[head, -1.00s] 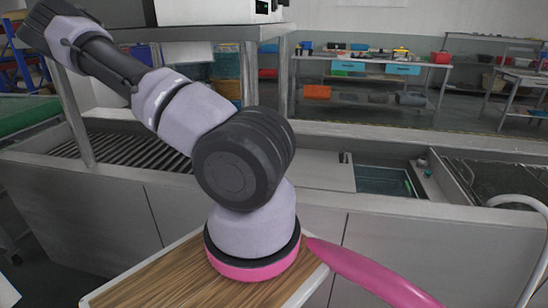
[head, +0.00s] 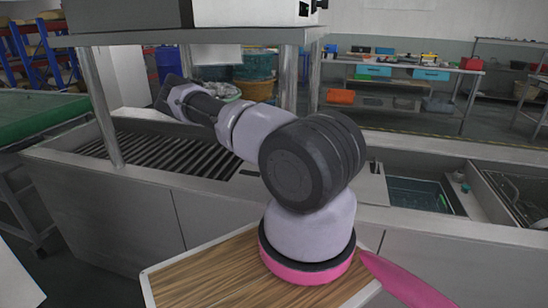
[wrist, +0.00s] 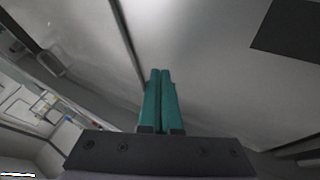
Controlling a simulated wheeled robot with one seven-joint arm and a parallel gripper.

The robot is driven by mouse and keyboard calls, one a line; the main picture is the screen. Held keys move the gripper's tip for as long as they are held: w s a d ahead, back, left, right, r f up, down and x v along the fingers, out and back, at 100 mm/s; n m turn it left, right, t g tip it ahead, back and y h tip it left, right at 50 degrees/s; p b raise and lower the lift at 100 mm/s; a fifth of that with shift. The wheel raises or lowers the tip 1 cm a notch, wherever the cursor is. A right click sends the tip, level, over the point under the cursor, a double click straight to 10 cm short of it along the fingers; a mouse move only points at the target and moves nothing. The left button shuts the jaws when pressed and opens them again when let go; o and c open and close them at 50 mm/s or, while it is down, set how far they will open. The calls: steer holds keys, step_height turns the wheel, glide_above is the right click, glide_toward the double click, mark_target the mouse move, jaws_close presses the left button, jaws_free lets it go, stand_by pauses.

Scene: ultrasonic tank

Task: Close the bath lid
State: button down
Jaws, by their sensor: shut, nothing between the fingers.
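The bath (head: 420,193) is an open rectangular basin with bluish liquid, set into the counter at the right in the head view. A pale flat panel (head: 370,187) with a small dark fitting lies level beside its left edge; I cannot tell whether it is the bath lid. My arm reaches left, away from the bath, over the roller section. In the wrist view my gripper (wrist: 160,73) has its two green fingers together with nothing between them. They point at a smooth grey surface that I cannot identify, and whether they touch it is unclear.
Dark rollers (head: 180,155) lie in the counter under a raised metal shelf (head: 190,37) whose posts stand near my arm. A second basin with a rack (head: 515,195) is at the far right. A green-topped table (head: 45,120) is at the left.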

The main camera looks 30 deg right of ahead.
steer(key=shift+s+d+f, duration=0.15)
steer(key=shift+s+d, duration=0.6)
steer(key=shift+s, duration=0.05)
steer(key=shift+s+d+f, duration=0.15)
steer(key=shift+s+d, duration=0.55)
steer(key=shift+s, duration=0.05)
